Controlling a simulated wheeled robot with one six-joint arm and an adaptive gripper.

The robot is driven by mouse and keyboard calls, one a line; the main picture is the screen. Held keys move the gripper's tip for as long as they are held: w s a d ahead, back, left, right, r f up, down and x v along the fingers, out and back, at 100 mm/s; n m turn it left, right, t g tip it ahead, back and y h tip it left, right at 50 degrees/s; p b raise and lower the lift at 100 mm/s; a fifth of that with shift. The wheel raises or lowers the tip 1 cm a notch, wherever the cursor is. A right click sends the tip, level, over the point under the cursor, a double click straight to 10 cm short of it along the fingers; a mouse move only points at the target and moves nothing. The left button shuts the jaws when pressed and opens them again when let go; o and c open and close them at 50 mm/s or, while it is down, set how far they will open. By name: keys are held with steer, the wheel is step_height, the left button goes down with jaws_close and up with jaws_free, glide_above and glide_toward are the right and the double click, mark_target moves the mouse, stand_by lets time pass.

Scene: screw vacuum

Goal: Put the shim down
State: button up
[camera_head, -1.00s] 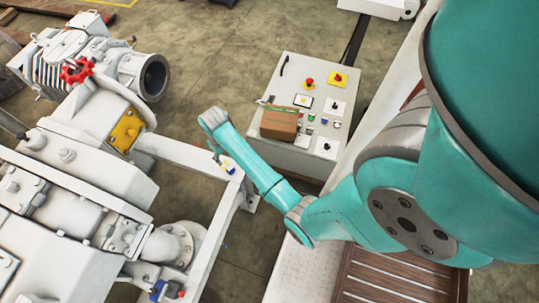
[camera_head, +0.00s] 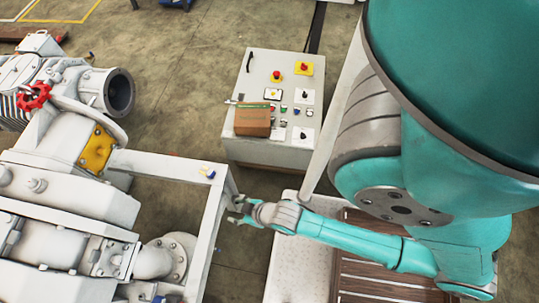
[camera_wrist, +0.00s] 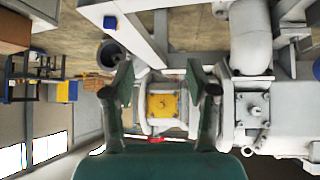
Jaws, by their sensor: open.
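My gripper (camera_head: 236,212) is beside the upright of the white pump frame (camera_head: 160,166), pointing left. Its two fingers also show in the wrist view (camera_wrist: 159,82), spread apart with nothing between them. I cannot make out a shim for certain in either view. A blue patch also shows on the bar in the wrist view (camera_wrist: 110,22).
A grey control cabinet (camera_head: 240,146) with buttons stands behind, with a brown carton (camera_head: 253,121) on top. The pump machine (camera_head: 62,205) fills the left, with a red handwheel (camera_head: 34,96) and a yellow plate (camera_head: 97,150). A slatted wooden pallet (camera_head: 360,288) lies at lower right.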

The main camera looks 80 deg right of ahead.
steer(key=s+a+r+t, duration=0.1)
steer(key=s+r+t, duration=0.1)
steer(key=r, duration=0.6)
steer(key=s+a+r+n+t+y, duration=0.1)
steer(key=s+a+r+t, duration=0.1)
steer(key=s+r, duration=0.3)
steer(key=s+a+r+t, duration=0.1)
steer(key=s+r, duration=0.3)
steer(key=r, duration=0.6)
steer(key=shift+a+r+n+t+y, duration=0.2)
steer(key=shift+r+n+t+y, duration=0.15)
steer(key=shift+t, duration=0.25)
